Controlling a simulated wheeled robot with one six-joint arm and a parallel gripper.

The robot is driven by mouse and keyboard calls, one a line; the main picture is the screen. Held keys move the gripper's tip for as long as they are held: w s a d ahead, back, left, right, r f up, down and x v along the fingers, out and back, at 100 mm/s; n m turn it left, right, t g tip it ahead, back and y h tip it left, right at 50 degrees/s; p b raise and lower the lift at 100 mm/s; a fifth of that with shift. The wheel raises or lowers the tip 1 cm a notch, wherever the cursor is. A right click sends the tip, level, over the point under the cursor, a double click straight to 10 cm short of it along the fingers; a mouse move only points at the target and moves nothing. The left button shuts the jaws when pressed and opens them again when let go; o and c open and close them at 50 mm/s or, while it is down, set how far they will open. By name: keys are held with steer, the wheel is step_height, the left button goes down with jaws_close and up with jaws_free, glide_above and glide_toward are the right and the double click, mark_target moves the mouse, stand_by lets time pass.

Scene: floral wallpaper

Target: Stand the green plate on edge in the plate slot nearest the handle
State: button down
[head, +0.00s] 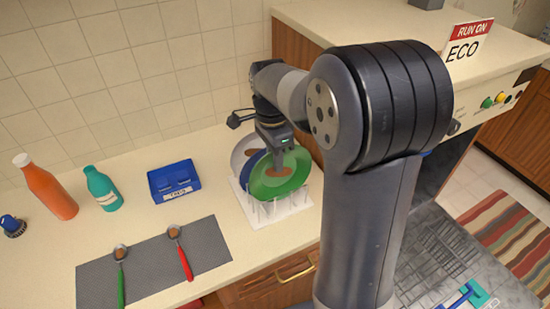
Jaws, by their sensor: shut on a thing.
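The green plate (291,184) with a brown smear is held on edge, tilted, over the front of a white plate rack (262,215). My gripper (277,157) is shut on its upper edge. Whether its lower edge sits in a slot or just above the pegs cannot be told. A grey-white plate (241,150) and a blue plate (248,165) stand behind it in the rack, partly hidden by the green plate and my gripper. No handle on the rack can be made out.
A blue tray (174,181), a teal bottle (102,188) and an orange bottle (46,187) stand left on the counter. A grey mat (150,262) holds a green-handled spoon (121,275) and a red-handled spoon (180,250). A drawer with a brass handle (296,274) is below the rack.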

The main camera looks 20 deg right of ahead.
steer(key=shift+r+p, duration=1.75)
steer(key=shift+r, duration=1.5)
steer(key=shift+s, duration=0.15)
